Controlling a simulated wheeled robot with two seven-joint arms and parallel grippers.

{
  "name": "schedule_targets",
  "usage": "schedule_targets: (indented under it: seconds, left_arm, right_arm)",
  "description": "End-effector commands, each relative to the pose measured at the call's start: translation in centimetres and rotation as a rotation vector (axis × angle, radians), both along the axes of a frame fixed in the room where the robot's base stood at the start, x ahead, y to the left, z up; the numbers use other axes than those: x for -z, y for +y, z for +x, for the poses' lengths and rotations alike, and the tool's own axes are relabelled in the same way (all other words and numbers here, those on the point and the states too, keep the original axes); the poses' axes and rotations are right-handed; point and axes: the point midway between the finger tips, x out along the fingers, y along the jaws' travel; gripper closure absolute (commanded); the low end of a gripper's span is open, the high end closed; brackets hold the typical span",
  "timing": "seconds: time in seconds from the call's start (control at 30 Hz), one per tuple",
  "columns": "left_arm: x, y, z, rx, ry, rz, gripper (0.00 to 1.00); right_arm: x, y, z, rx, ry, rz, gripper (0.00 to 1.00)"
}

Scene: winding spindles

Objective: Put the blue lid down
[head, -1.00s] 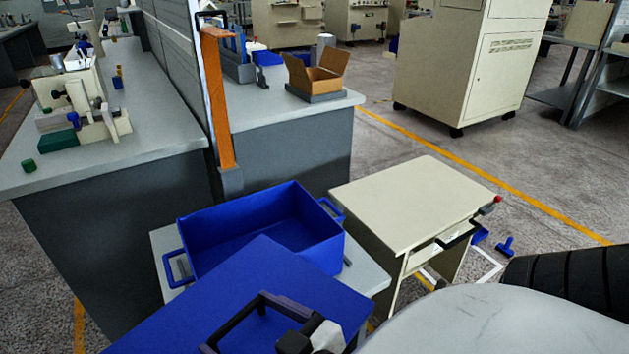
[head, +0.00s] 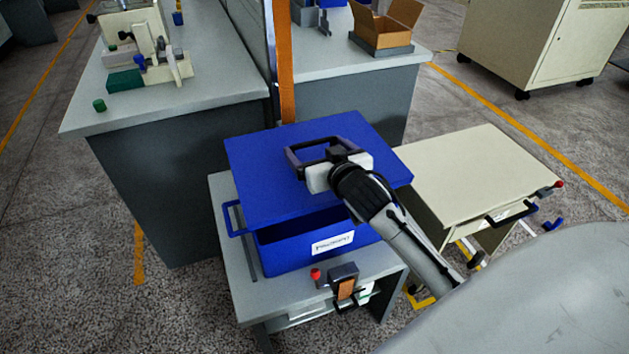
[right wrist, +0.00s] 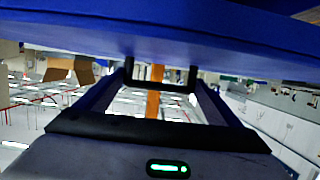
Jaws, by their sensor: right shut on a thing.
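The blue lid (head: 260,165) is a flat panel with a dark handle on top. In the head view it is over the blue box (head: 290,246), covering the box's back part and leaving the front of the opening visible. I cannot tell whether it touches the rim. My right gripper (head: 318,158) is shut on the lid's handle. In the right wrist view the lid (right wrist: 200,35) fills the top, with the gripper fingers (right wrist: 155,95) reaching toward it. The box has a white label on its front and stands on a small grey table (head: 232,270). My left gripper is not in view.
A cream cart (head: 480,170) with a red knob stands right of the grey table. A red button and a dark holder (head: 343,272) sit at the table's front. A grey workbench (head: 190,100) with a machine stands behind left, and an open cardboard box (head: 385,25) at the back.

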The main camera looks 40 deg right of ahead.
Motion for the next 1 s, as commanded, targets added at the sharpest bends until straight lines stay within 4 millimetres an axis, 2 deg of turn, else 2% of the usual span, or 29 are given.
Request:
schedule_targets:
  seconds: [0.03,0.13,0.43,0.6,0.93,0.97,1.0]
  left_arm:
    - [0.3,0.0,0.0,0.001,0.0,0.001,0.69]
    - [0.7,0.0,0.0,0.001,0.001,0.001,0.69]
    - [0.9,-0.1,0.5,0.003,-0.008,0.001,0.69]
    - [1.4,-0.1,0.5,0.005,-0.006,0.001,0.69]
    - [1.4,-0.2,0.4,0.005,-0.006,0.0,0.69]
    - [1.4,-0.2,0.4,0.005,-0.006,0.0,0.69]
    - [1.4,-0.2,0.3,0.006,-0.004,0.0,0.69]
  right_arm:
    - [1.4,0.0,-0.1,0.0,0.005,0.0,0.43]
    - [3.3,0.0,-0.1,0.0,0.004,-0.001,0.43]
    - [6.0,0.1,-0.1,-0.001,0.0,-0.001,0.43]
    - [8.5,0.1,-0.1,-0.001,0.001,0.0,0.43]
    - [8.9,0.1,-0.1,-0.002,-0.001,-0.002,0.43]
    - [9.0,0.1,-0.1,-0.002,0.002,-0.001,0.08]
    - [8.9,0.1,-0.1,-0.002,0.002,-0.001,0.01]
